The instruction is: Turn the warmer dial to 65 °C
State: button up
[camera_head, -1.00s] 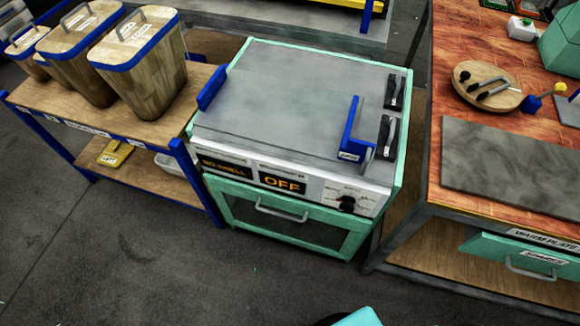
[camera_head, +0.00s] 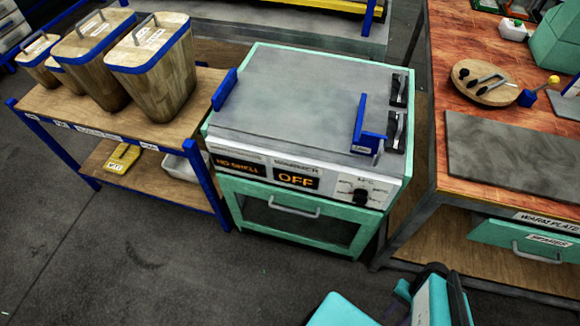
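The warmer (camera_head: 305,95) is a mint-green cabinet with a grey top, in the middle of the head view. Its white front panel carries a black dial (camera_head: 361,196) at the right, with small markings around it too small to read. The warmer display (camera_head: 296,179) reads "OFF" in orange, and the display to its left (camera_head: 239,164) reads "NO SHELL". My gripper (camera_head: 440,290) seems to be the dark and teal part at the bottom edge, apart from the dial and below right of it. Its fingers are not clear enough to judge.
Blue brackets (camera_head: 367,130) and black clamps (camera_head: 398,90) stand on the warmer top. A wooden shelf (camera_head: 60,107) with lidded wooden bins is at left. A workbench (camera_head: 432,192) with a grey plate (camera_head: 515,155) is at right. The floor in front is clear.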

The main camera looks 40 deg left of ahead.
aim_at(360, 198)
jog(key=z, duration=1.05)
jog(key=k, duration=0.1)
jog(key=u, duration=2.6)
jog(key=k, duration=0.95)
jog(key=z, duration=0.1)
jog(key=i, duration=0.7)
jog(key=z, duration=0.05)
